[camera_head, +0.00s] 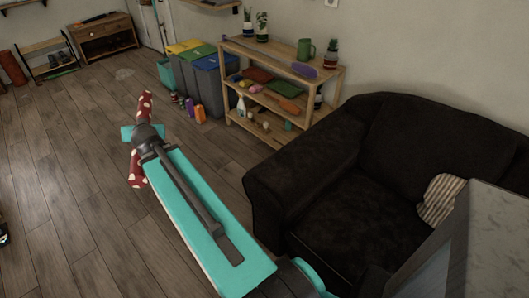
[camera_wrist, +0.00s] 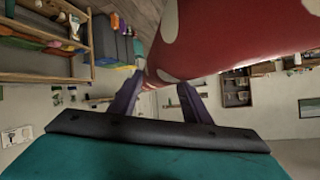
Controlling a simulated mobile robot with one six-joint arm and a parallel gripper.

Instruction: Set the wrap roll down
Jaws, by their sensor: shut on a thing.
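The wrap roll (camera_head: 137,172) is red with pale spots. In the head view it sticks out on both sides of the far end of my arm, held in the air over the wood floor. My gripper (camera_wrist: 160,100) is shut on it. In the wrist view the roll (camera_wrist: 215,40) fills the top right, between and beyond the two dark fingers. The middle of the roll is hidden behind the gripper in the head view.
A wooden shelf (camera_head: 335,86) with plants, a mug and trays stands against the wall. Bins (camera_head: 207,80) and several bottles stand left of it. A dark sofa (camera_head: 345,205) is at the right. The floor (camera_head: 75,150) at the left is mostly clear.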

